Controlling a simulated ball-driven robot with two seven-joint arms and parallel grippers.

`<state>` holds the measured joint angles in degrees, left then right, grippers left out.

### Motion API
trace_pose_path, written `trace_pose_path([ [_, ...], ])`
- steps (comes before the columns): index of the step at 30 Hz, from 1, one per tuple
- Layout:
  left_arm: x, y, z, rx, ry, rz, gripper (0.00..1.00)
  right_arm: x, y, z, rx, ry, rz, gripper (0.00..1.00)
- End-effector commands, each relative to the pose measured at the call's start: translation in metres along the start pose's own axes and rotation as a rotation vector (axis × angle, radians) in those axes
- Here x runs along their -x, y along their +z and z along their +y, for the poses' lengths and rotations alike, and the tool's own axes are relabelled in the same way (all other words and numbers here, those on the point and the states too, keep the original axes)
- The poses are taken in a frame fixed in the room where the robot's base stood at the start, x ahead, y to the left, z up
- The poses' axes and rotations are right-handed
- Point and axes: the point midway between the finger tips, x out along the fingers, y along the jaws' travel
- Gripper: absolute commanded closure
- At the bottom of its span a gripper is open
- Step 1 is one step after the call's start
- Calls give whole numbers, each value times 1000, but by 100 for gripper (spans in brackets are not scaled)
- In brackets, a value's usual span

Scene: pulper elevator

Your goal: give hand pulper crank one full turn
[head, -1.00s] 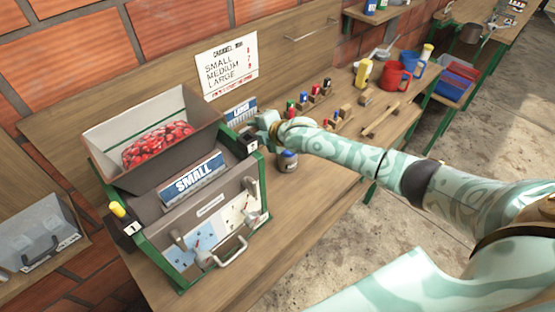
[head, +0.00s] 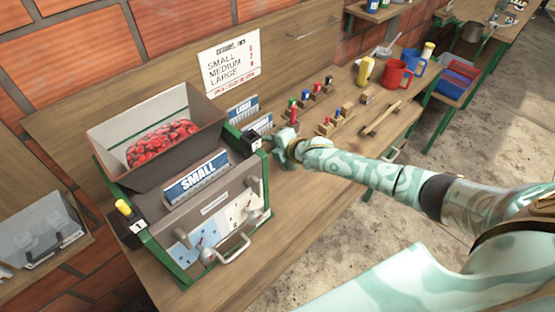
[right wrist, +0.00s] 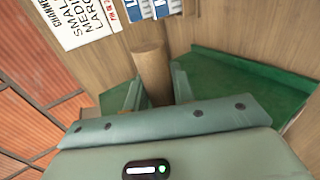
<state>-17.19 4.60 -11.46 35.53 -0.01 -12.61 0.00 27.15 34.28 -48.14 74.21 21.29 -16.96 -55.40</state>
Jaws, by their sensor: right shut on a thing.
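The hand pulper (head: 215,205) stands on the bench at the left in the head view, with a green frame. Its hopper (head: 195,110) holds red coffee cherries (head: 162,143). My right gripper (head: 281,148) is at the pulper's right side. In the right wrist view, the upright wooden crank handle (right wrist: 150,70) stands between the fingers of my right gripper (right wrist: 151,92), which is shut on it. The rest of the crank is hidden by my gripper and arm in the head view. My left gripper is not in view.
A SMALL plate (head: 197,178) is on the pulper's front. Small colored-topped items (head: 305,103), a yellow container (head: 363,71) and a red mug (head: 397,74) stand farther along the bench (head: 330,182). A cherry size sign (head: 231,66) is behind.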

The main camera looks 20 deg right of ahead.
Motion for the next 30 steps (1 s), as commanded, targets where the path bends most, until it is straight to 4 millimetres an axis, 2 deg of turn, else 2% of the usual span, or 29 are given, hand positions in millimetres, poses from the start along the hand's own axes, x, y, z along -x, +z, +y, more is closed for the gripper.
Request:
trace_pose_path([
  [1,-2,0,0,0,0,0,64,2,9,-8,4,-7,-14,93],
  [3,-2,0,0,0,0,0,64,4,10,-12,5,-5,-14,93],
  [12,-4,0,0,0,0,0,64,3,10,-15,5,-5,-15,93],
  [20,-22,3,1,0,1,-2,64,-7,6,-45,4,-7,-14,93],
  [26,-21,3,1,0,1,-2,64,-7,5,-45,4,-7,-13,93],
  [27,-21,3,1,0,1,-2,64,-7,5,-45,4,-6,-12,72],
  [30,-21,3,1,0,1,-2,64,-7,4,-44,3,-5,-11,44],
])
